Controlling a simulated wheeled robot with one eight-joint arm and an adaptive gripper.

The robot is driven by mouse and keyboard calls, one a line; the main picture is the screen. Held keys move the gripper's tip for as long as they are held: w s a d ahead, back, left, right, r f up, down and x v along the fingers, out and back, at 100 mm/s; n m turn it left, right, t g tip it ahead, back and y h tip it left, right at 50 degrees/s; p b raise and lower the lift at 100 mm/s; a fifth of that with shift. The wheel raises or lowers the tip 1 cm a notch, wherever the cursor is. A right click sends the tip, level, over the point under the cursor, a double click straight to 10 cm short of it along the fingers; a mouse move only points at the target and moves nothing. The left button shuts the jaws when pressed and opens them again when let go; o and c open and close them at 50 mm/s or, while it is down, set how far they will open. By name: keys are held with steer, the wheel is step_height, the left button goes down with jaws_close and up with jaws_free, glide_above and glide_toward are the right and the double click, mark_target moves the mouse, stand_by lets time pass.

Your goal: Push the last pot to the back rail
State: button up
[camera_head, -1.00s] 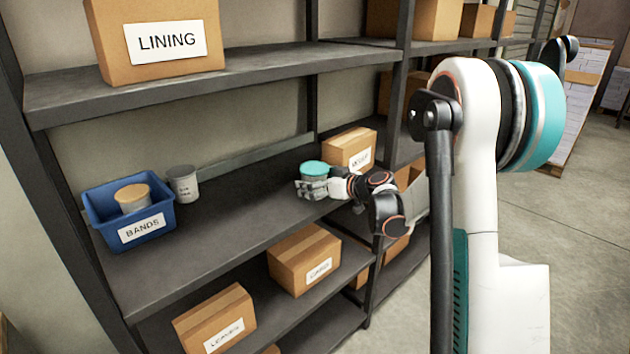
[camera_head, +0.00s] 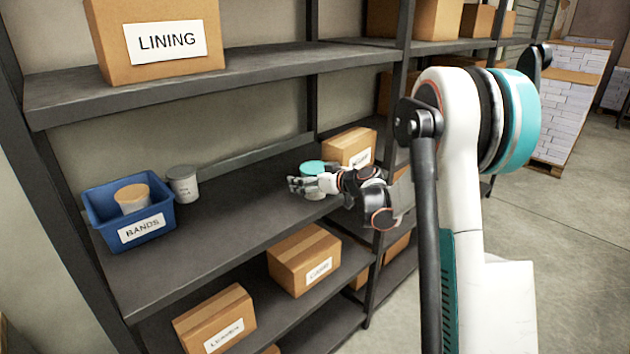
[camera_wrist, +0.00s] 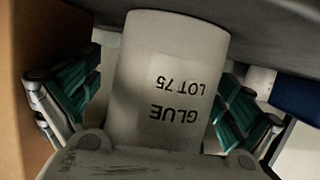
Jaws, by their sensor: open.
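A pale pot with a teal lid (camera_head: 312,167) stands upright on the middle shelf (camera_head: 235,225), left of a cardboard box. My gripper (camera_head: 302,186) is at its front side and hides much of its body. In the wrist view the pot (camera_wrist: 170,70) shows a label reading GLUE, LOT 75, upside down. The open fingers (camera_wrist: 150,100) lie on either side of it, with no clear grip seen. A grey pot (camera_head: 184,186) stands farther left. The back rail (camera_head: 240,154) runs along the rear of the shelf.
A blue bin marked BANDS (camera_head: 100,212) holds a tan-lidded pot (camera_head: 132,197) at the shelf's left. A cardboard box (camera_head: 349,146) stands right behind the teal-lidded pot. The upper shelf (camera_head: 240,76) overhangs. The shelf between grey pot and gripper is clear.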

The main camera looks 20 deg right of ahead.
steer(key=shift+w+a, duration=0.25)
steer(key=shift+w, duration=0.45)
steer(key=shift+w+a, duration=0.25)
steer(key=shift+w, duration=0.4)
steer(key=shift+w+a, duration=0.25)
steer(key=shift+w, duration=0.45)
steer(key=s+d, duration=0.3)
steer(key=s, duration=0.6)
steer(key=s+d+b, duration=0.1)
steer(key=s+d, duration=0.2)
steer(key=s, duration=0.6)
steer(key=shift+s+d, duration=0.4)
